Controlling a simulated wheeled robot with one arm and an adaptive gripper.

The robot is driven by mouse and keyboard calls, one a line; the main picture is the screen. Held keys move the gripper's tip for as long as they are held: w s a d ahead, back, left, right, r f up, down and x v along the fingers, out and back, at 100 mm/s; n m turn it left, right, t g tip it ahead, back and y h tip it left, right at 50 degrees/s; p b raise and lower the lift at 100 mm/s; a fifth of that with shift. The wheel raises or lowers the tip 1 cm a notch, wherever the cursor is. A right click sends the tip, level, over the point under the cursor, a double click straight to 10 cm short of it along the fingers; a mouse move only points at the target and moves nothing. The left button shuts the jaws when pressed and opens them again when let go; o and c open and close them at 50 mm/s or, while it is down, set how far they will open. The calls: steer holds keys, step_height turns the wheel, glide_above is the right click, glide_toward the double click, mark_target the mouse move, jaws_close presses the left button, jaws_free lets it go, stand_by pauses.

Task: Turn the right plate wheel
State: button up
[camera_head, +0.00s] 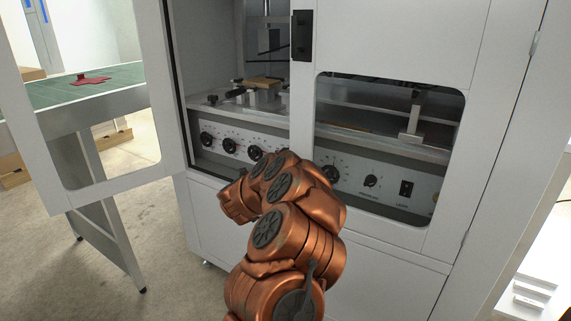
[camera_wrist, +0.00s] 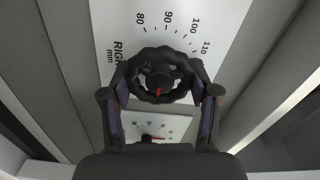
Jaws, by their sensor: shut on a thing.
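The right plate wheel (camera_wrist: 160,72) is a black, lobed hand wheel with a small red mark at its lower middle. It sits on a white scale panel marked "RIGHT mm", with figures from 80 to 110 around it. My gripper (camera_wrist: 160,93) has one finger on each side of the wheel and is shut on its rim. In the head view my copper-coloured arm reaches to the cabinet's control panel and hides the gripper and the held wheel.
Other black knobs (camera_head: 229,145) line the panel left of my arm. Further right are a dial (camera_head: 371,181) and a switch (camera_head: 406,188). The open cabinet door (camera_head: 100,195) stands at left, and a closed windowed door (camera_head: 395,215) at right. A small dial (camera_wrist: 150,138) lies below the wheel.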

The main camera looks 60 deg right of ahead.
steer(key=shift+s, duration=0.1)
steer(key=o, duration=1.2)
steer(key=shift+c, duration=0.2)
steer(key=a, duration=1.2)
steer(key=shift+s, duration=0.2)
